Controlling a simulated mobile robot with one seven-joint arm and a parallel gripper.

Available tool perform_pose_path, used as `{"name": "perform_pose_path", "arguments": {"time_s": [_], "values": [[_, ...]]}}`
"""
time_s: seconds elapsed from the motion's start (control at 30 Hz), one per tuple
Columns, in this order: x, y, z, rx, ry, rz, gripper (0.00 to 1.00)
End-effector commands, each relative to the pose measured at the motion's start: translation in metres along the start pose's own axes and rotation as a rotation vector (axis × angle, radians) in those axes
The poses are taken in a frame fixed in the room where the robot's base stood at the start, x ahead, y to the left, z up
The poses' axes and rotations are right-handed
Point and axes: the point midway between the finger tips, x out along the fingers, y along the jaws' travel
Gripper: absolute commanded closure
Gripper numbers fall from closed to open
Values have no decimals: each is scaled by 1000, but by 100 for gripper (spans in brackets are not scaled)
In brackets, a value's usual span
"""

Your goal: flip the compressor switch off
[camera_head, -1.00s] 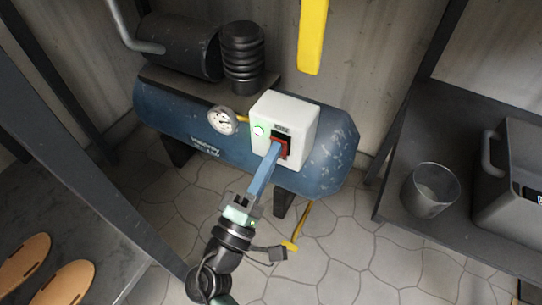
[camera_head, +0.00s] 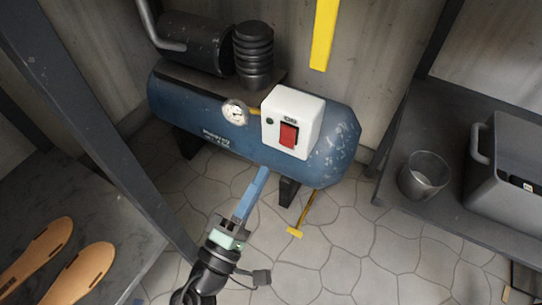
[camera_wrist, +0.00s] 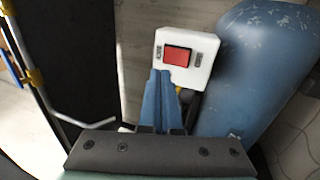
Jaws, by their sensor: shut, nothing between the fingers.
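The compressor (camera_head: 215,115) is a blue tank with a black motor on top, standing on the floor against the wall. Its white switch box (camera_head: 306,112) carries a red rocker switch (camera_head: 289,135). The small round lamp (camera_head: 270,121) on the box is dark. My gripper (camera_head: 264,170) is shut and empty, with long blue fingers, below and in front of the box and apart from the switch. In the wrist view the shut fingers (camera_wrist: 161,75) point toward the white box, just below the red switch (camera_wrist: 177,55) in the picture.
A pressure gauge (camera_head: 236,112) sits left of the box. A yellow-handled piece (camera_head: 295,232) hangs below the tank. A shelf at right holds a grey bucket (camera_head: 424,175) and a grey crate (camera_head: 478,190). Sandal soles (camera_head: 75,275) lie on a bench at left.

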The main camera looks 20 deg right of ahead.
Motion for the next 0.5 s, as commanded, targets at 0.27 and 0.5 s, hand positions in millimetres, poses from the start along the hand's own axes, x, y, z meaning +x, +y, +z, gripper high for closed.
{"name": "perform_pose_path", "arguments": {"time_s": [0.27, 0.5], "values": [[-45, 12, 0, -1, 2, 1, 100], [-54, 12, 0, 1, -1, 2, 100]]}}
